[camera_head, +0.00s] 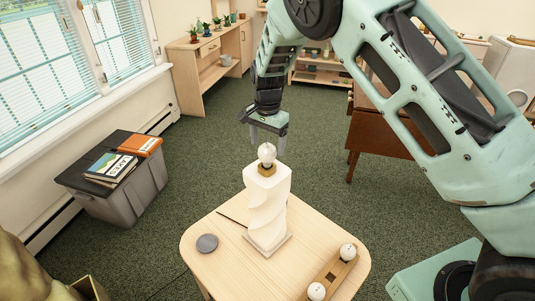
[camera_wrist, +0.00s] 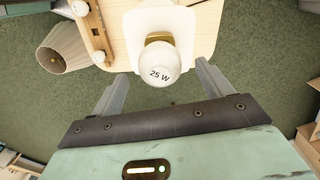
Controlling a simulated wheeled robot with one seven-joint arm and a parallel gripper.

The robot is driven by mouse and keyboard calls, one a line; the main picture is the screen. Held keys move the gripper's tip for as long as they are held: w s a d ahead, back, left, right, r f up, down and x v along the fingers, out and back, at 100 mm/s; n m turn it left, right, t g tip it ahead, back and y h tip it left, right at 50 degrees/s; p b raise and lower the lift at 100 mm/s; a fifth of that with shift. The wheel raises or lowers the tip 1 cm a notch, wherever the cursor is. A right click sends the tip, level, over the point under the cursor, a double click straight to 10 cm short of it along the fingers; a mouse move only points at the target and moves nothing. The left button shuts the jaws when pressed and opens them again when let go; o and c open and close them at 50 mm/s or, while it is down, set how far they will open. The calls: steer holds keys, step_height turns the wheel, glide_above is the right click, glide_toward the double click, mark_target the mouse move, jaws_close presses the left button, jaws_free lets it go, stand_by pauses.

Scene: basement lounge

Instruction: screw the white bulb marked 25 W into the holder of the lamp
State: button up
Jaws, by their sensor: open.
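The white bulb marked 25 W (camera_wrist: 160,65) stands upright at the top of the lamp's brass-coloured holder (camera_wrist: 159,37); it also shows in the head view (camera_head: 267,153). I cannot tell how far it is threaded in. The lamp (camera_head: 266,205) has a white twisted body on a square base and stands on a light wooden table (camera_head: 205,262). My gripper (camera_head: 266,138) is open just above the bulb in the head view. In the wrist view its two fingers (camera_wrist: 162,75) are apart, one on each side of the bulb, with visible gaps.
A wooden rack (camera_head: 331,274) at the table's front right holds two white bulbs (camera_head: 348,251). A dark round disc (camera_head: 207,243) lies left of the lamp. A pleated lampshade (camera_wrist: 63,48) shows in the wrist view. A grey bin (camera_head: 118,190) with books stands at left.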

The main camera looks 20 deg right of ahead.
mark_target(267, 157)
steer(key=shift+f+p, duration=0.65)
steer(key=shift+f, duration=2.45)
steer(key=c, duration=1)
